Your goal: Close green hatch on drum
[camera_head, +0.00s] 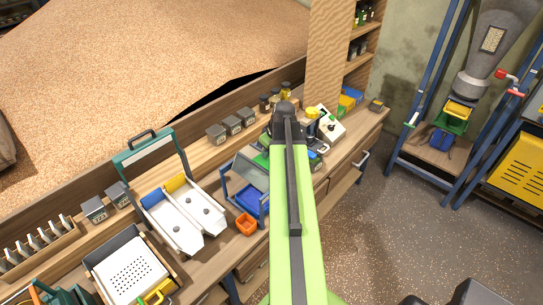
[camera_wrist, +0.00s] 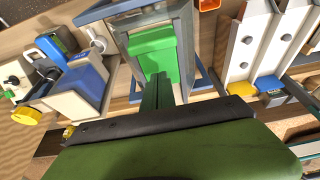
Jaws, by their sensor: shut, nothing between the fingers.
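A bright green flap (camera_wrist: 153,50), which looks like the hatch, sits in a grey and blue framed machine at the top middle of the wrist view. I cannot tell how far it stands open, and the drum is not clearly seen. My gripper (camera_wrist: 158,88) is shut and empty, its narrow dark green tip pointing at the flap's lower end; whether they touch is unclear. In the head view, the machine (camera_head: 247,180) stands on the bench left of my arm, with a little green (camera_head: 262,160) showing at its top. My arm hides the gripper there.
A white twin-chute tray (camera_head: 183,213) stands left of the machine, with a small orange bin (camera_head: 246,224) in front. A white device with a yellow knob (camera_wrist: 28,115) is on the machine's other side. A hopper stand (camera_head: 450,120) is at right. The floor between is clear.

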